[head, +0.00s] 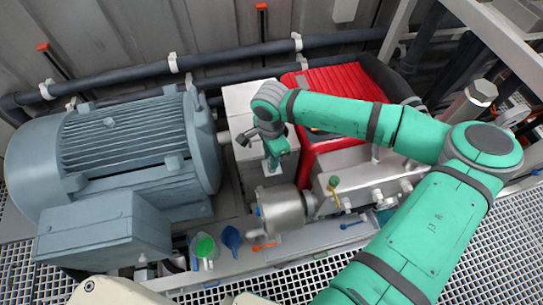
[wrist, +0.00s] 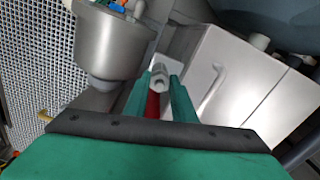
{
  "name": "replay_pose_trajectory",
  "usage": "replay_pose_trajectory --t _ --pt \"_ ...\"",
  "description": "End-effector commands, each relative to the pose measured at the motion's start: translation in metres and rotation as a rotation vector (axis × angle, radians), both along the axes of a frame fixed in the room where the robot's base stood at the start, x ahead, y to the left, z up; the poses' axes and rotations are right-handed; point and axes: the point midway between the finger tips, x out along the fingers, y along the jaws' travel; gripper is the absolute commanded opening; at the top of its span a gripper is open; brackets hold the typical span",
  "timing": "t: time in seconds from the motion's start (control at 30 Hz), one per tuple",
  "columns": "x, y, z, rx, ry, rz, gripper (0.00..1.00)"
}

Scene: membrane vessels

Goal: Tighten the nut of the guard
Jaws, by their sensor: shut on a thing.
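My gripper (head: 273,163) points down between the blue-grey motor and the red cover, in front of a pale grey box-shaped housing. In the wrist view its two green fingers (wrist: 161,82) are close together around a small bright metal nut (wrist: 160,79) with a hole in its end. A strip of red shows between the fingers behind the nut. The nut is hidden by the gripper in the head view. Which panel is the guard is not clear; a red ribbed cover (head: 335,90) stands right of the gripper, partly behind my arm.
The large finned motor (head: 130,150) stands left of the gripper. A steel cylinder (head: 282,208) sits close below it and shows at upper left in the wrist view (wrist: 112,45). A grey panel with a handle (wrist: 208,85) is close on the right. Black pipes (head: 230,55) run behind.

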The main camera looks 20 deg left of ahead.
Motion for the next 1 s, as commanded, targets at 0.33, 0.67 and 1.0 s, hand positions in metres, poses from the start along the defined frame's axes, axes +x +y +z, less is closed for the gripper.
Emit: replay_pose_trajectory --t 0.33,0.67,1.0 --pt "-0.0034 0.0034 -0.0008 0.001 0.01 -0.32 0.01" --pt "-0.002 0.0048 -0.0013 0.001 0.01 -0.586 0.01" --pt "-0.0006 0.0056 -0.0014 0.003 0.009 -0.736 0.01"
